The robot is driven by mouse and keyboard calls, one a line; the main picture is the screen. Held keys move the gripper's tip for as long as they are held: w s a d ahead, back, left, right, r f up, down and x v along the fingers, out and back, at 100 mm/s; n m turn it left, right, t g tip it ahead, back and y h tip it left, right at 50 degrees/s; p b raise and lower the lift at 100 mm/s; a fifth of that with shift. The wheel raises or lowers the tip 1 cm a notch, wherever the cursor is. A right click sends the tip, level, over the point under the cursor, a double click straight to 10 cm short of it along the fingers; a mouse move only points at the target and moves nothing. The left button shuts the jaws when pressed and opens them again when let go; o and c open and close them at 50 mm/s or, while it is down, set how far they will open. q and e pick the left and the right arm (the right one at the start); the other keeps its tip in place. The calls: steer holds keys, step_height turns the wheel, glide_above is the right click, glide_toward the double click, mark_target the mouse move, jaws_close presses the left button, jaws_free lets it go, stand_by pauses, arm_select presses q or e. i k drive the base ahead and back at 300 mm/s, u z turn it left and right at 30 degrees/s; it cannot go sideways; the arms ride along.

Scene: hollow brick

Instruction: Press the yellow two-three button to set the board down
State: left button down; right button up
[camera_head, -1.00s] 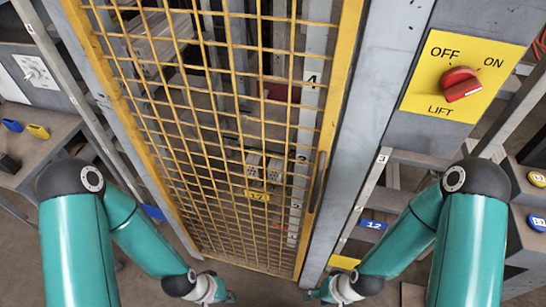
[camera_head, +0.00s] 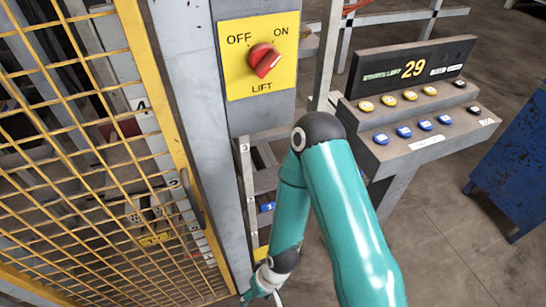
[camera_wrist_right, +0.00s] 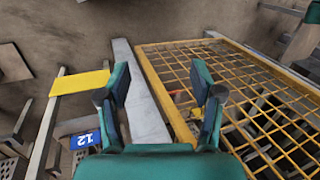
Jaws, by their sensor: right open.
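A sloped console (camera_head: 420,150) stands at the right with a row of yellow buttons (camera_head: 410,95) at the back and a row of blue buttons (camera_head: 425,125) in front. The button labels are too small to read, so I cannot tell which yellow one is two-three. My right gripper (camera_head: 262,288) hangs low beside the cage post, well apart from the console. In the right wrist view my right gripper (camera_wrist_right: 161,80) is open and empty. Behind the mesh, small pale blocks (camera_head: 138,213) sit above a yellow tag. My left gripper is out of view.
A red lift switch on a yellow plate (camera_head: 259,57) is on the grey post. The console's display (camera_head: 413,68) reads "STARTS LEFT 29". The yellow mesh gate (camera_head: 100,170) fills the left. A blue cabinet (camera_head: 515,165) stands at the far right. Floor is clear before the console.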

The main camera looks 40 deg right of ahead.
mark_target(388, 101)
steer(key=k, duration=0.5)
steer(key=u, duration=0.8)
steer(key=i, duration=0.15)
steer(key=z, duration=2.6)
steer(key=k, duration=0.4)
steer(key=z, duration=0.1)
steer(key=i, duration=0.35)
steer(key=z, duration=0.1)
